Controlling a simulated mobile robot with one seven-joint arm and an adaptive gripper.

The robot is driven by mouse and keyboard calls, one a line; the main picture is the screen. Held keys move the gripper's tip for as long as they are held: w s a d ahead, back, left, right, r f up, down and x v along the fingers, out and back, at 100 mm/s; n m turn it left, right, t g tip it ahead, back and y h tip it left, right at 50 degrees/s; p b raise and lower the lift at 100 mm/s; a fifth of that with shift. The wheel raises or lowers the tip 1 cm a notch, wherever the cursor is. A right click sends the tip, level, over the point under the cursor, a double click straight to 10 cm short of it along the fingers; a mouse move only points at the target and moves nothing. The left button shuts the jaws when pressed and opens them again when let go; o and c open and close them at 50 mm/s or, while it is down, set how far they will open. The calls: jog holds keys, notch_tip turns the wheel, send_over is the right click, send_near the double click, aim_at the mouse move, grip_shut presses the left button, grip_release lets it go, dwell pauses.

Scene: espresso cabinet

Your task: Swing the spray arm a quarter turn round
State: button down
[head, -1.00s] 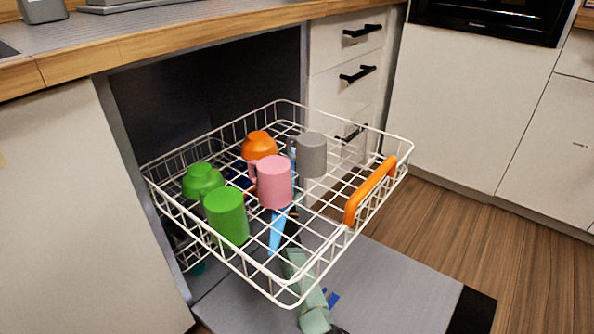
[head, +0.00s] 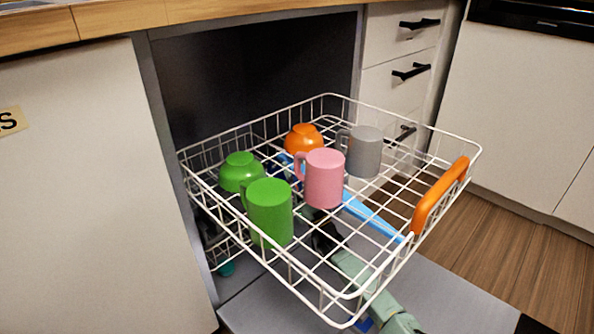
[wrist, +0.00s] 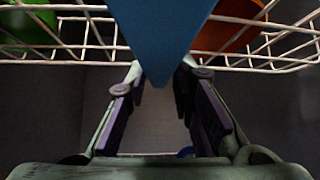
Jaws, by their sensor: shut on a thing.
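The spray arm (head: 370,213) is a long light-blue bar under the white wire rack. In the head view it runs from under the orange bowl at the back left towards the front right below the orange handle. Rack wires and the pink mug cover parts of it. My gripper (head: 321,222) is below the rack, partly hidden by wires and mugs. In the wrist view my gripper (wrist: 160,76) has its two dark fingers on either side of the blue spray arm (wrist: 160,35), shut on it. The far part of the arm is out of the wrist view.
The white rack (head: 335,322) is pulled out over the open door (head: 450,285). It holds a green mug (head: 268,213), a green bowl (head: 240,170), a pink mug (head: 324,180), a grey mug (head: 364,152) and an orange bowl (head: 304,140). Drawers stand behind on the right.

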jog(key=shift+s+a+n+g+y+b, duration=0.5)
jog(key=shift+s+n+g+y+b, duration=0.1)
jog(key=shift+g+y, duration=0.35)
jog(key=c, duration=1.3)
grip_release()
jog(key=shift+r, duration=0.1)
